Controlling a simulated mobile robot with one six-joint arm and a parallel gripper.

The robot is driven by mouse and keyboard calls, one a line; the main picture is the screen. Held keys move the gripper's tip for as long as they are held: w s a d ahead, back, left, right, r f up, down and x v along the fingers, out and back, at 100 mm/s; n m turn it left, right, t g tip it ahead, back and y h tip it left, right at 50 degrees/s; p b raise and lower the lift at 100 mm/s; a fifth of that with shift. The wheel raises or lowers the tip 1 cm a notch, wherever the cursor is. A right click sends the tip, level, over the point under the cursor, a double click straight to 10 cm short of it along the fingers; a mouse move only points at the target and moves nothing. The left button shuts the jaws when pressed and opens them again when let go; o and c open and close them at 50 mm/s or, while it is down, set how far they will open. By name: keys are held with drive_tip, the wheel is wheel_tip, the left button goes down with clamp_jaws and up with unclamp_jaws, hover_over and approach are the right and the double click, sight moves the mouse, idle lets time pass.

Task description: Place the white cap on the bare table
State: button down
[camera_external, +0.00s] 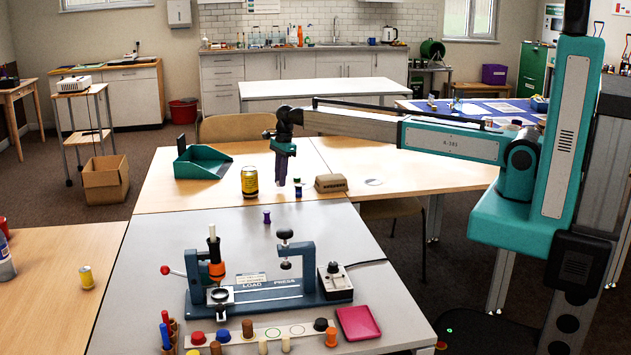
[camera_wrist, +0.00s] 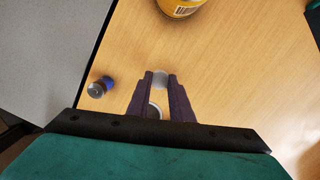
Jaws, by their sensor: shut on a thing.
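The fingers hide much of the cap. In the external view my gripper (camera_external: 281,178) points down above the wooden table (camera_external: 175,192), behind its edge with the grey table; the cap cannot be made out there. The bare wood below the fingers shows in the wrist view (camera_wrist: 235,75). I cannot tell the exact height of the cap above it.
A yellow can (camera_external: 249,182) stands left of my gripper, and a brown box (camera_external: 331,183) right. A small blue piece with a pale top (camera_external: 298,188) is close by. A purple piece (camera_external: 267,216) and a press (camera_external: 268,285) stand on the grey table (camera_external: 165,230).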

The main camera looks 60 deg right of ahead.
drive_tip(key=shift+f, duration=0.8)
drive_tip(key=shift+f, duration=0.1)
drive_tip(key=c, duration=1.6)
unclamp_jaws()
drive_tip(key=r, duration=0.4)
drive_tip(key=d+r+b, duration=0.1)
drive_tip(key=r, duration=0.7)
drive_tip(key=shift+s+d+r, duration=0.1)
drive_tip(key=shift+s+d, duration=0.1)
drive_tip(key=shift+s, duration=0.05)
